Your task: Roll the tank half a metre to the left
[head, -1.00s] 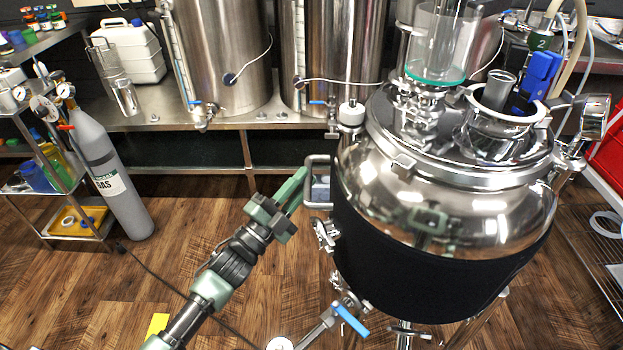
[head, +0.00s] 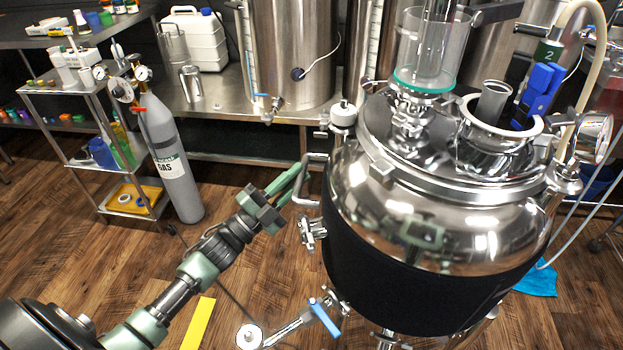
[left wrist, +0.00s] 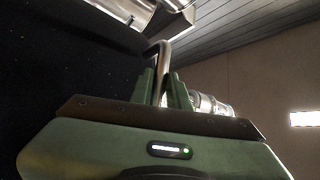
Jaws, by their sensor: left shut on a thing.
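The tank (head: 400,210) is a large steel vessel with a black jacket round its lower body, and it fills the right half of the head view. A bent metal handle (head: 308,182) sticks out from its left side. My left gripper (head: 296,180) reaches in from the left and is shut on this handle. In the left wrist view the handle (left wrist: 163,60) stands between the two green fingers (left wrist: 163,88), beside the dark jacket (left wrist: 70,70). The tank's foot is cut off by the lower edge. My right gripper is not in the views.
A grey gas cylinder (head: 172,160) stands on the floor at the left, beside a steel shelf cart (head: 85,95). A steel bench (head: 225,112) with big vessels runs along the back. A yellow floor strip (head: 198,323) lies front left. Wooden floor (head: 245,165) is open between cylinder and tank.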

